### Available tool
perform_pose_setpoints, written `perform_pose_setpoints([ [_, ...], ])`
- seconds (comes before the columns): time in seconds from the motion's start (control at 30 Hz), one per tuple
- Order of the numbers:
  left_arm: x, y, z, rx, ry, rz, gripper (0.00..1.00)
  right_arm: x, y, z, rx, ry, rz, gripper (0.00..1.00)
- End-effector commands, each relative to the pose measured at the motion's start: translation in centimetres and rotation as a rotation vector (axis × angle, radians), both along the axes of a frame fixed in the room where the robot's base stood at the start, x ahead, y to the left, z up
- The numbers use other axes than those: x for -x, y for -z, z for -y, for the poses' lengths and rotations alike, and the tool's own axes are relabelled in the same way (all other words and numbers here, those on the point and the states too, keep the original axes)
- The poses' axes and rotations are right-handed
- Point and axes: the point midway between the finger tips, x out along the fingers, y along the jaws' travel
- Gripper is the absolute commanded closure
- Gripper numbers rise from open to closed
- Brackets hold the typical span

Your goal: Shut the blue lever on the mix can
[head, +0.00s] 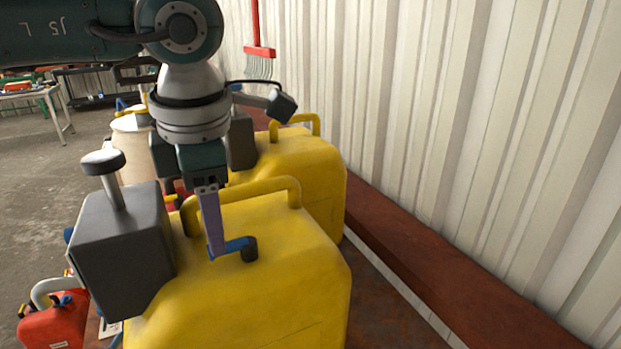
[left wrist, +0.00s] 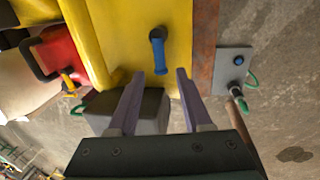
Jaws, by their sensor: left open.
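The mix can appears to be the near big yellow can (head: 290,250) with a yellow top handle; it also fills the upper middle of the left wrist view (left wrist: 115,30). The blue lever (head: 236,245) sits on its top, beside a short dark knob. In the left wrist view the lever (left wrist: 158,52) points down the picture, towards my gripper. My left gripper (head: 213,250) reaches down from above to the lever. In the left wrist view its purple fingers (left wrist: 160,73) are open, with the lever's free end between their tips; contact is unclear. My right gripper is not in view.
A grey box (head: 125,245) with a round-topped post stands at the near can's left. A second yellow can (head: 310,165) stands behind. A red can (head: 55,325) is low at left. The corrugated wall (head: 480,120) and rusty ledge (head: 430,260) bound the right.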

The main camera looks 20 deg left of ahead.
Motion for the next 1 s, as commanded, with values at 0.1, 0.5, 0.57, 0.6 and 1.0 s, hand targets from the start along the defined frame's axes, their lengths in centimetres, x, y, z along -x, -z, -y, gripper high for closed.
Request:
perform_pose_setpoints([
  [0.1, 0.2, -2.2, 0.4, 0.001, 0.001, 0.008, 0.51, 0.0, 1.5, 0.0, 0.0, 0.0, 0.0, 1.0],
  [0.5, 0.9, -6.8, 1.0, 0.0, 0.0, 0.001, 0.51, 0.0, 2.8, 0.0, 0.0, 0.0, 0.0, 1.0],
  [0.57, 0.9, -6.8, 1.0, 0.0, 0.0, 0.001, 0.51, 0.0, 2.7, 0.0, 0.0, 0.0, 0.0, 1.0],
  [0.6, 0.9, -6.8, 1.0, 0.0, 0.0, 0.001, 0.51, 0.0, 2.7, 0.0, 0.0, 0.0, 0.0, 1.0],
  [1.0, 1.1, -6.1, 2.5, 0.052, 0.027, -0.004, 0.51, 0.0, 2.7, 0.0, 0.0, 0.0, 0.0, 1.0],
])
